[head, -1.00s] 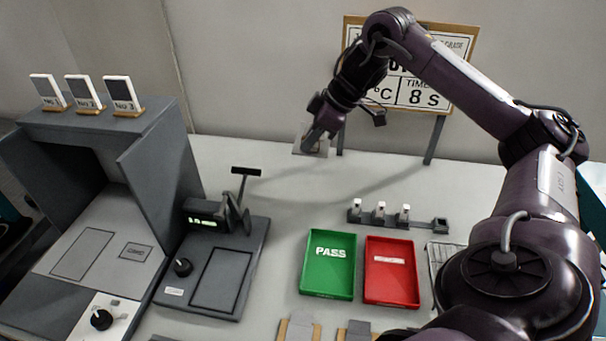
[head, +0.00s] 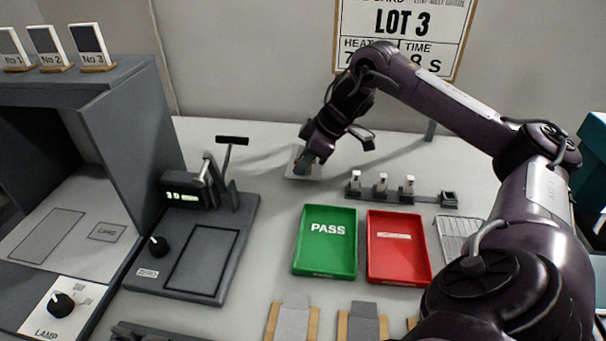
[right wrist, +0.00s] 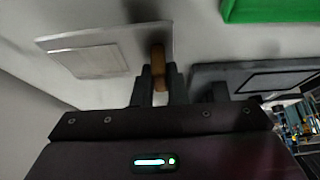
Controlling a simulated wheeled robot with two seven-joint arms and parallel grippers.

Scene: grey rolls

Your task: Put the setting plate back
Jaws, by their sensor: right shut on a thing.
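A thin pale grey plate (head: 296,174), which looks like the setting plate, is at my right gripper (head: 306,160), over the back of the table. In the right wrist view the plate (right wrist: 130,42) has a lighter rectangle on it, and a brown grip (right wrist: 158,68) stands between the fingers. My right gripper is shut on this grip. The fingers hide part of the plate in the head view. I cannot tell whether the plate touches the table. My left gripper is not in view.
A rack of small pieces (head: 400,192) stands right of the plate, with a green PASS tray (head: 326,262) and a red tray (head: 398,262) in front. A press (head: 190,240) stands left. The LOT 3 board (head: 402,28) is behind. Table around the plate is clear.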

